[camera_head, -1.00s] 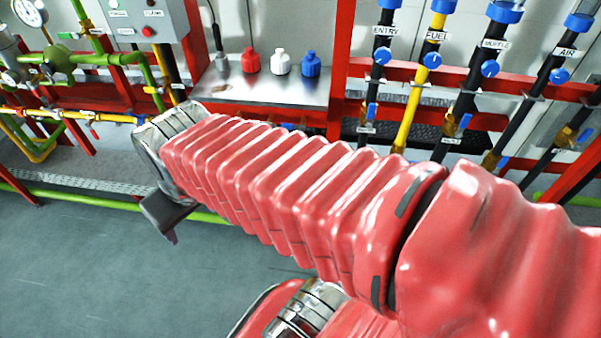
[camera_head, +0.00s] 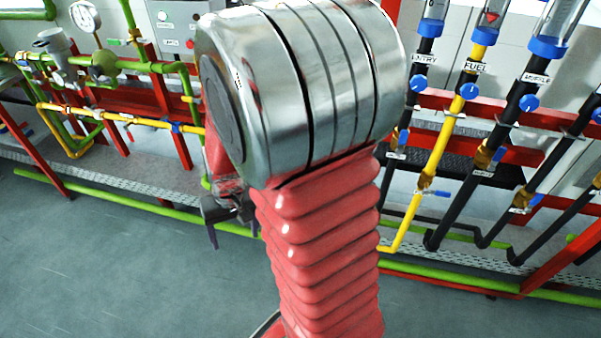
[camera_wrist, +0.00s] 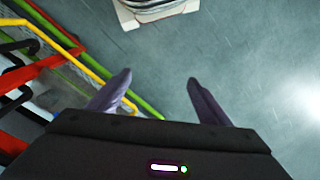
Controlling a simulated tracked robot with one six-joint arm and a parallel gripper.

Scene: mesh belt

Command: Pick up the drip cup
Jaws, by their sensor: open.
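I cannot make out a drip cup in either current view. My gripper (camera_head: 232,230) hangs left of my raised arm in the head view, with its fingers pointing down in front of the pipe rack. In the wrist view my gripper (camera_wrist: 158,82) shows two dark fingers spread apart. The space between them is empty, with grey floor beyond. My arm's metal joint and red sleeve block the middle of the head view.
Green and yellow pipes (camera_head: 140,121) with a gauge (camera_head: 85,16) run at the left. Labelled pipes with blue fittings (camera_head: 470,90) stand at the right. A low green pipe (camera_head: 440,276) runs along the rack's foot. The floor (camera_head: 120,265) at front left is clear.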

